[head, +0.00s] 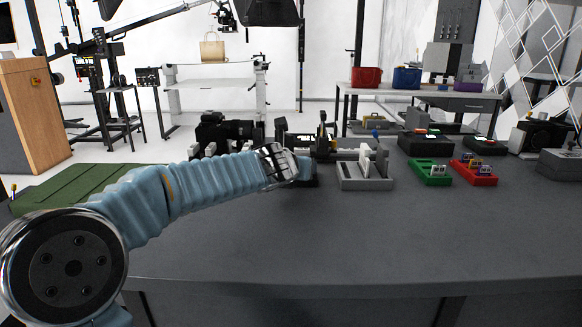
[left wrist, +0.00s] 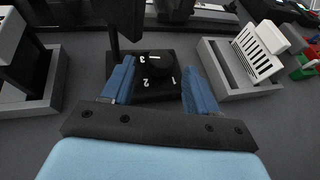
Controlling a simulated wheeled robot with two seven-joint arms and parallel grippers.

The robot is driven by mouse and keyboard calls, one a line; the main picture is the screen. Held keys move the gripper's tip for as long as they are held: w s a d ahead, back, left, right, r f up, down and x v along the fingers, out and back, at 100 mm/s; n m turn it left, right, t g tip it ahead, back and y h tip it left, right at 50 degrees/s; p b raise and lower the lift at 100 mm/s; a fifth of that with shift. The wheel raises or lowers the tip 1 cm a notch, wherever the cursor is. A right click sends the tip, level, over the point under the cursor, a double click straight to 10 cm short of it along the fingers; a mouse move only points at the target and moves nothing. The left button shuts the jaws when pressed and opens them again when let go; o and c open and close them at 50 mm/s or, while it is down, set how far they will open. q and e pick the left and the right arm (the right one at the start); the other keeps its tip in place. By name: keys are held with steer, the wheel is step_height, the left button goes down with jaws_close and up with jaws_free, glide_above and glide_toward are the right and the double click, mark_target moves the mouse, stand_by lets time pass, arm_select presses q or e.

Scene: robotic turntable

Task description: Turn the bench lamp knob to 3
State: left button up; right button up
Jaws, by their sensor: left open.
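The bench lamp's black knob (left wrist: 158,64) stands on a dark base with white numerals 3, 1 and 2 around it in the left wrist view. I cannot tell which numeral the knob points at. My left gripper (left wrist: 158,85) is open, with its blue fingers on either side of the knob and base; contact is not visible. In the head view, my left gripper (head: 303,163) is over the bench and hides the knob. My right gripper is not in view.
A dark lamp post (left wrist: 112,28) rises just beyond the left finger. A grey holder with white plates (head: 365,182) stands to the right. A camera (head: 225,130) is behind my arm. Green (head: 430,174) and red (head: 474,174) trays lie further right. The front bench is clear.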

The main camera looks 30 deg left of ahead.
arm_select(q)
steer(key=v, duration=1.1)
steer(key=shift+s, duration=0.25)
steer(key=shift+d, duration=0.1)
